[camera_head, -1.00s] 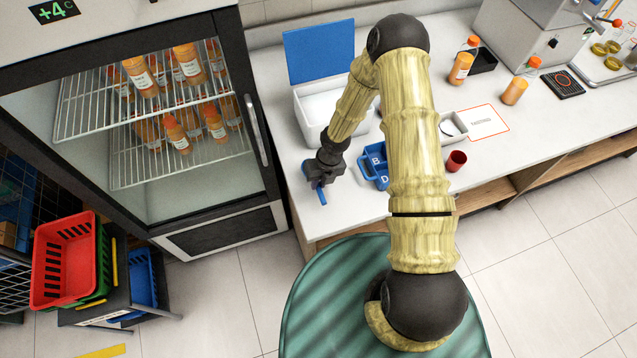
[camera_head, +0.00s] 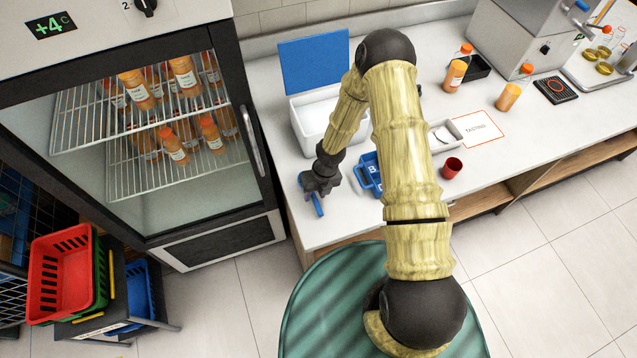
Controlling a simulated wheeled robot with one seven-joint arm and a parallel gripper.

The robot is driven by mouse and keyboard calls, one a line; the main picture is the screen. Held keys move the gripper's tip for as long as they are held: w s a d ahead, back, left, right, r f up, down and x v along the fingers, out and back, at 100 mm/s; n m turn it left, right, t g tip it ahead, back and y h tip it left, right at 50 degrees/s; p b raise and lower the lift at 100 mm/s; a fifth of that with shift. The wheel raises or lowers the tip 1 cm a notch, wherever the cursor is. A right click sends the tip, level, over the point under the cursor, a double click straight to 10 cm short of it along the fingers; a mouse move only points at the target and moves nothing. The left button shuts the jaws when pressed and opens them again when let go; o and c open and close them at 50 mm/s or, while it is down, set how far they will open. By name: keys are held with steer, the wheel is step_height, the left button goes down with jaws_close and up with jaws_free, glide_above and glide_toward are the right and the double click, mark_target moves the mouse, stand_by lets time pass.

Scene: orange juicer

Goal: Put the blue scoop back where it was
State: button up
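The blue scoop (camera_head: 318,206) is at the left end of the white counter. Its narrow blue handle shows below my gripper (camera_head: 318,190), and a small blue bit shows at the gripper's left side. The rest of it is hidden behind the dark gripper. My gripper is right at the scoop, pointing down close to the counter. Its fingertips are too small and covered to tell whether they are shut on the scoop. A white bin (camera_head: 305,132) with its blue lid (camera_head: 315,62) raised stands behind, holding something white.
A blue lettered tray (camera_head: 367,183) is right of my gripper, partly behind my arm. A red cup (camera_head: 452,168), a white tray (camera_head: 441,146) and bottles stand further right. The glass-door fridge (camera_head: 250,135) borders the counter's left side.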

steer(key=b+v, duration=0.1)
steer(key=v, duration=1)
steer(key=shift+r, duration=0.4)
steer(key=s+d+r+n+t, duration=0.1)
steer(key=s+d+r+n, duration=0.2)
steer(key=r+n, duration=0.4)
steer(key=s+d+r+n+t+h, duration=0.1)
steer(key=s+d+r+n, duration=0.2)
steer(key=r+n, duration=0.4)
steer(key=s+d+r+n+t+h, duration=0.1)
steer(key=s+d+r+n, duration=0.3)
steer(key=n, duration=1.4)
step_height(320, 180, up, 3)
steer(key=shift+s+r+n, duration=0.1)
steer(key=shift+s+n, duration=0.3)
steer(key=shift+s, duration=0.35)
steer(key=shift+d, duration=0.1)
